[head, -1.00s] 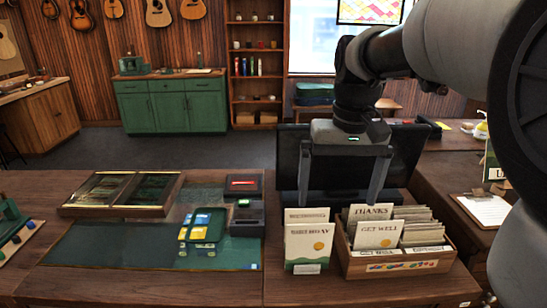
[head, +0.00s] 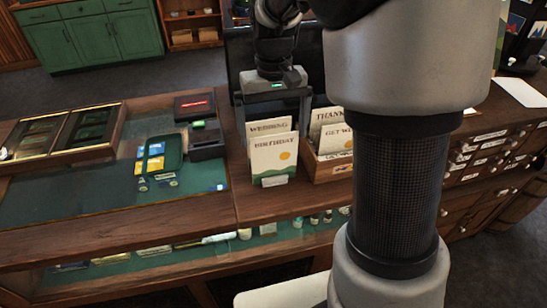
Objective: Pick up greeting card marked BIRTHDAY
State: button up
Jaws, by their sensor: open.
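The BIRTHDAY greeting card (head: 274,157) is cream with a yellow sun and a green band at its foot. It stands upright in a small holder on the wooden counter, in front of a WEDDING card (head: 268,127). My gripper (head: 272,118) is open and empty. Its fingers point down, one on either side of the WEDDING card in the picture, apart from the BIRTHDAY card. How far behind the cards the fingers are, I cannot tell.
A wooden card box (head: 326,170) with THANKS and GET WELL cards stands just right, partly hidden by my arm. A card terminal (head: 206,140) and a green tray (head: 161,154) lie left. A dark monitor is behind my gripper. Green mat space is free at left.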

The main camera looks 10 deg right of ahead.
aim_at(275, 150)
jog(key=shift+s+d+f, duration=0.1)
jog(key=shift+f, duration=3.05)
jog(key=shift+c, duration=0.4)
jog(key=c, duration=0.6)
